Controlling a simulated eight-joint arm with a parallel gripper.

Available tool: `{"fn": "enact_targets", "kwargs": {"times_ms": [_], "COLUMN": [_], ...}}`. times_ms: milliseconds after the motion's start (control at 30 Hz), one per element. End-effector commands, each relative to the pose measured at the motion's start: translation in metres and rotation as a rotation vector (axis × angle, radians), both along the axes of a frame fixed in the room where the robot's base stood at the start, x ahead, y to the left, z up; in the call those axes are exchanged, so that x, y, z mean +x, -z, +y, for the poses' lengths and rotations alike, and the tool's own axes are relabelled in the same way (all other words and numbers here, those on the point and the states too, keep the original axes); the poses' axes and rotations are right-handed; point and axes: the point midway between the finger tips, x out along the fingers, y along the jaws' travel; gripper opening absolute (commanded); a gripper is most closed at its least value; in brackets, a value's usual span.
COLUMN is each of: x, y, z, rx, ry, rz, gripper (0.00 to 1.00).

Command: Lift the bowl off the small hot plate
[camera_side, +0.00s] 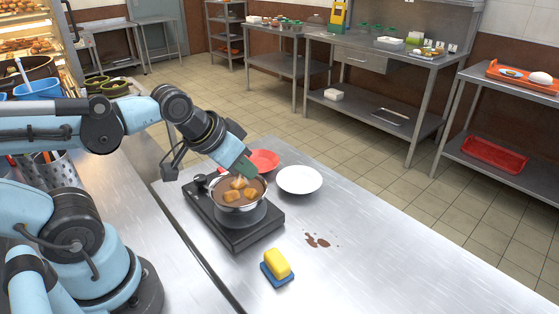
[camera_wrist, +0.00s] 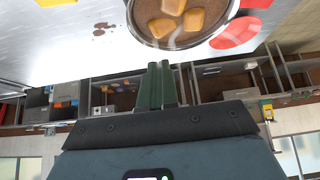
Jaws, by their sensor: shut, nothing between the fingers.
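The bowl (camera_side: 238,206) is a shiny metal vessel with brown liquid and several orange-brown chunks in it. It sits upright on the small black hot plate (camera_side: 238,236) in the side view. In the wrist view the bowl (camera_wrist: 150,39) is cut off by the top edge, with its contents showing. My gripper (camera_side: 243,168) is above the far rim of the bowl in the side view. Its two green fingers (camera_wrist: 166,68) are together and empty in the wrist view, just short of the rim. I cannot tell whether they touch the bowl.
A white plate (camera_side: 299,180) and a red plate (camera_side: 263,161) lie beside the hot plate. A yellow sponge (camera_side: 276,264) on a blue base (camera_side: 283,280) and a brown spill (camera_side: 317,241) are nearer the front. The metal counter (camera_side: 400,262) is clear to the right.

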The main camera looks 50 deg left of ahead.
Motion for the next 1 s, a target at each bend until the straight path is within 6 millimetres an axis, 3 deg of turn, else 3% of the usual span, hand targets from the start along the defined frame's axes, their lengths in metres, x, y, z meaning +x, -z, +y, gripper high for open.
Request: {"fn": "enact_targets", "kwargs": {"times_ms": [467, 733, 1000], "x": [-0.0009, -0.0010, -0.0010], "y": [0.0005, 0.0006, 0.0005], "z": [-0.0023, -0.0022, -0.0021], "rx": [0.001, 0.002, 0.002], "ry": [0.010, 0.010, 0.010], "rz": [-0.012, -0.012, -0.011], "gripper": [0.00, 0.40, 0.42]}}
